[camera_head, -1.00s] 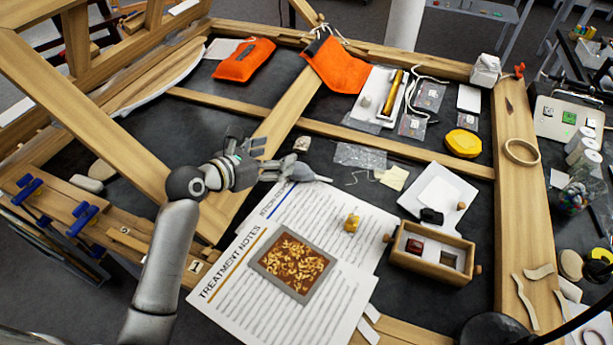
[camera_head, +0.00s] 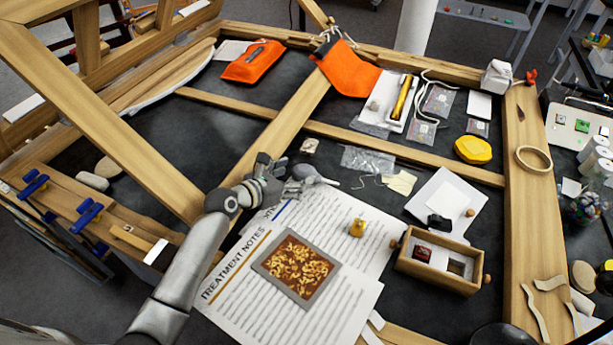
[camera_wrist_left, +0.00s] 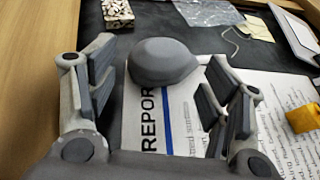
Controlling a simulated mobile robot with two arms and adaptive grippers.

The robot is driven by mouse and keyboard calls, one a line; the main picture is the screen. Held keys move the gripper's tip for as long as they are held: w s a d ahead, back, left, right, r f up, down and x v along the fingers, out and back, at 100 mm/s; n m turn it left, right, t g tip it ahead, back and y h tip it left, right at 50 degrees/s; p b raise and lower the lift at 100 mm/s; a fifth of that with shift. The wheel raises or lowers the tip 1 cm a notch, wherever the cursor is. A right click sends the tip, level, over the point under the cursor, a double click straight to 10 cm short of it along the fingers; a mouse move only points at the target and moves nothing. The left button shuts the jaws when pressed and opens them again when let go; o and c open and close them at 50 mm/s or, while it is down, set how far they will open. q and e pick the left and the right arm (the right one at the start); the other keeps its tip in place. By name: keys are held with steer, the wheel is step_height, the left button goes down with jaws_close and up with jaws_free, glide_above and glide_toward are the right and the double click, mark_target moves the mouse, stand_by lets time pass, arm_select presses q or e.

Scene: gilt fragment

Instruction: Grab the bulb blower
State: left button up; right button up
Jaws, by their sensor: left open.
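The bulb blower is a smooth dark grey bulb (camera_head: 312,174) lying at the top edge of the treatment notes, partly hidden by my left gripper in the head view. My left gripper (camera_head: 279,175) is open and close to the left of the bulb. In the left wrist view the bulb (camera_wrist_left: 163,60) shows between and a little beyond the two spread fingers of the left gripper (camera_wrist_left: 162,85). My right gripper is not in view.
The treatment notes (camera_head: 335,225) lie under and right of the gripper, with a framed brown-gold sample (camera_head: 297,268) and a small yellow piece (camera_head: 357,228). A speckled block (camera_head: 309,145) sits behind the bulb. A diagonal wooden beam (camera_head: 285,125) runs close by. A wooden box (camera_head: 437,276) stands right.

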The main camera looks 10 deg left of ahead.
mark_target(299, 174)
arm_select(q)
steer(key=x, duration=0.3)
steer(key=shift+w+d+f, duration=0.15)
steer(key=shift+w+f, duration=0.05)
steer(key=shift+w, duration=0.1)
steer(key=shift+c, duration=0.3)
steer(key=c, duration=0.8)
steer(key=shift+r, duration=0.15)
